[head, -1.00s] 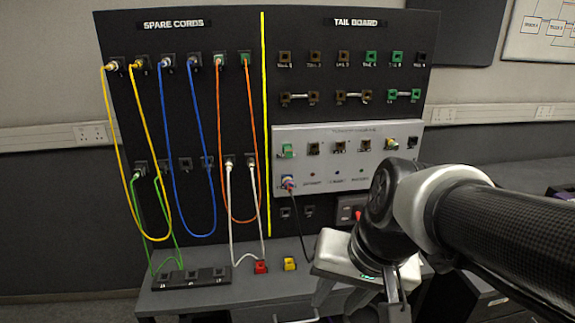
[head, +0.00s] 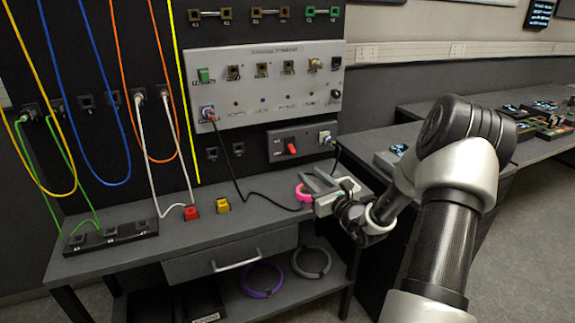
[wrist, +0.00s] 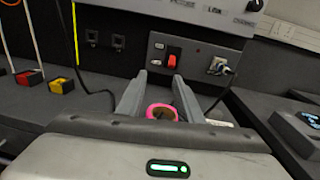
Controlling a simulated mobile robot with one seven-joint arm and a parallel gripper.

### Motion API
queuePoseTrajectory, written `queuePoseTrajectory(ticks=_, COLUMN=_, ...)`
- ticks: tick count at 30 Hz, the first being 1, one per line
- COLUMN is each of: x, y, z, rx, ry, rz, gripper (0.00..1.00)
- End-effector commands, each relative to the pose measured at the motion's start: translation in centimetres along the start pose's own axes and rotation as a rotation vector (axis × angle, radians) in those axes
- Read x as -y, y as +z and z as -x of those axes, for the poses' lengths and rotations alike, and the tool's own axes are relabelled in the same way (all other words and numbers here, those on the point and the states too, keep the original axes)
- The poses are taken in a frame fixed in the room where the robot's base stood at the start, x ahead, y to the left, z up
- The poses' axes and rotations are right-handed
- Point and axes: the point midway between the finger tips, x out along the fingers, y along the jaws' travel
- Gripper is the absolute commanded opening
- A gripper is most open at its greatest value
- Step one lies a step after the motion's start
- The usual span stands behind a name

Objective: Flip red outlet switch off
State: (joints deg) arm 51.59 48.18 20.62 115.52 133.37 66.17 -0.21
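The outlet box (head: 273,152) is a dark panel low on the board, with a red rocker switch (head: 291,147) near its middle. The switch also shows in the wrist view (wrist: 172,62), just beyond the fingertips. A white plug (head: 325,138) with a black cord sits at the box's right end. My gripper (head: 311,188) is in front of and below the box, above the bench. In the wrist view its fingers (wrist: 159,76) are spread apart, with nothing clamped between them. They appear short of the switch. Whether the switch is on or off I cannot tell.
A pink ring (head: 304,193) lies beyond my gripper, showing between the fingers in the wrist view. A black cord (head: 240,188) droops across the bench. Red (head: 190,212) and yellow (head: 222,205) blocks sit left. A grey-white panel (head: 262,85) is above the box.

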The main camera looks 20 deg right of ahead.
Motion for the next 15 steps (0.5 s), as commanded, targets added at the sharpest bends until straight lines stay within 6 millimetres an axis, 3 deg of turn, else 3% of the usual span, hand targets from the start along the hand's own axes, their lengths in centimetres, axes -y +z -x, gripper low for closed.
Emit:
queuePoseTrajectory(ticks=3, x=2.2, y=-1.4, z=0.2, rx=0.007, ry=-0.070, rz=-0.040, gripper=0.33)
queuePoseTrajectory(ticks=7, x=2.5, y=-1.5, z=-0.9, rx=0.009, ry=-0.078, rz=-0.044, gripper=0.33)
queuePoseTrajectory(ticks=15, x=2.8, y=-1.5, z=-6.2, rx=0.009, ry=-0.075, rz=-0.043, gripper=0.33)
